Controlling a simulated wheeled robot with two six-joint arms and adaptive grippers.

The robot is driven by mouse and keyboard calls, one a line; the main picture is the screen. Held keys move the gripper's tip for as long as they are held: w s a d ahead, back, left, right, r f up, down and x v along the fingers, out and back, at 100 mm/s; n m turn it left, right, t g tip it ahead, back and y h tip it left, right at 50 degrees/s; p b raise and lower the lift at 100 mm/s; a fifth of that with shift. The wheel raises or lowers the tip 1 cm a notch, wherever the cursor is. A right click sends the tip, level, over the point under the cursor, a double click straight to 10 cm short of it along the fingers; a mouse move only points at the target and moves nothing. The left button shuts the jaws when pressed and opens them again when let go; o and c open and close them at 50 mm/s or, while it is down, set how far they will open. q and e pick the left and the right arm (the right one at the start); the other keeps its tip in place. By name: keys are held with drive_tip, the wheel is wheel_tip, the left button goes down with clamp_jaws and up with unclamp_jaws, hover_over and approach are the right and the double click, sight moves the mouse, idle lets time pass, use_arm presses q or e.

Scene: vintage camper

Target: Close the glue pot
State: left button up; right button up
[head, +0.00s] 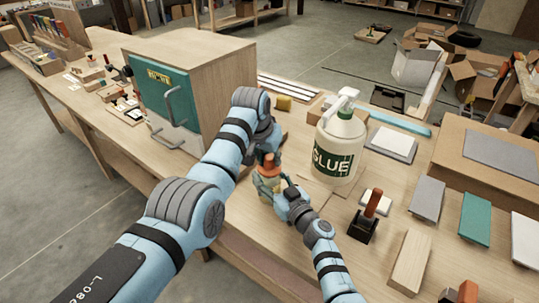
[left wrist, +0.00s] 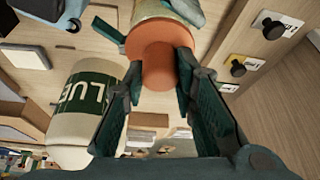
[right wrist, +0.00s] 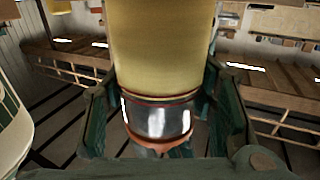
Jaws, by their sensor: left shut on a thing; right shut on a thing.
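The glue pot (head: 266,184) is a small jar with a yellow body, upright a little above or at the worktop beside the big GLUE bottle. My right gripper (head: 275,187) is shut on its body. In the right wrist view the yellow jar (right wrist: 155,55) fills the space between the fingers, with a shiny band (right wrist: 157,118) at one end. The orange cap (head: 268,160) is at the top of the pot. My left gripper (head: 269,153) is shut on this cap, which shows between its fingers in the left wrist view (left wrist: 155,65). I cannot tell whether the cap is fully seated.
A white GLUE bottle (head: 338,145) stands close at the right. A wooden cabinet with a green door (head: 170,103) stands behind at the left. A red-handled tool in a black holder (head: 364,220), a wooden block (head: 409,262) and flat boards (head: 427,198) lie to the right.

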use_arm(q)
drive_tip(key=shift+f, duration=0.2)
drive_tip(key=o, duration=1)
drive_tip(key=shift+o, duration=0.2)
drive_tip(key=v, duration=1.2)
use_arm(e)
drive_tip(key=o, duration=1.8)
drive_tip(key=shift+c, duration=0.2)
